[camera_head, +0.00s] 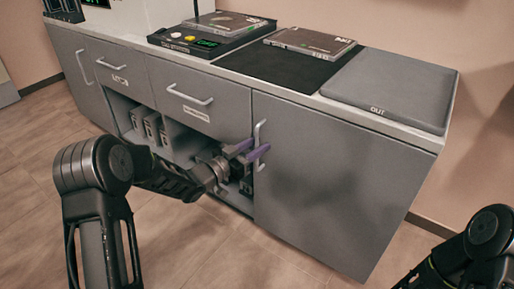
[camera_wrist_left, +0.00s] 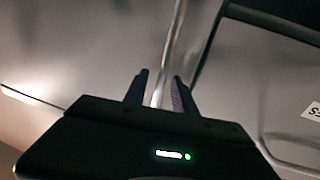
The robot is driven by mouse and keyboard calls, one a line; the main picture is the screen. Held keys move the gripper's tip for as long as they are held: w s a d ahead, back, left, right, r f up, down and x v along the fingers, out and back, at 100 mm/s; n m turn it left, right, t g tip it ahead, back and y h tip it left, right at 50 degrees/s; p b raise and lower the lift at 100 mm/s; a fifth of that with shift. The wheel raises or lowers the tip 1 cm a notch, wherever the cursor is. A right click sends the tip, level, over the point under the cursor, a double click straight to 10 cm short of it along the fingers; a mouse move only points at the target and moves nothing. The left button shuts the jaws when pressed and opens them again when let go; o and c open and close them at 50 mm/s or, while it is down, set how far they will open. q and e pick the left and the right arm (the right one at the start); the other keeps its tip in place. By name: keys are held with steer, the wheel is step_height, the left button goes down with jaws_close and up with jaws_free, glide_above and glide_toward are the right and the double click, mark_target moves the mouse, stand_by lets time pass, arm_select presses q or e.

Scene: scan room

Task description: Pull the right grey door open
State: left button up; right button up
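The right grey door (camera_head: 330,180) is the wide front panel at the right of the cabinet and looks shut. Its upright metal handle (camera_head: 259,132) is near its left edge. My left gripper (camera_head: 257,148), with purple finger pads, is at this handle. In the left wrist view my left gripper (camera_wrist_left: 160,90) has its fingers apart, and the handle (camera_wrist_left: 174,45) runs down into the gap between them. I see space beside the handle, so the fingers are not closed on it. My right gripper is out of view; only part of that arm shows at the lower right.
Left of the door are open shelves with grey boxes (camera_head: 152,127) and drawers with handles (camera_head: 190,97). The countertop holds a grey OUT pad (camera_head: 390,88), a black mat (camera_head: 268,68) and devices. The floor (camera_head: 215,250) in front is clear.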

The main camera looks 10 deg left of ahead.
arm_select(q)
steer(key=shift+c, duration=0.2)
jaws_close()
stand_by(1.2)
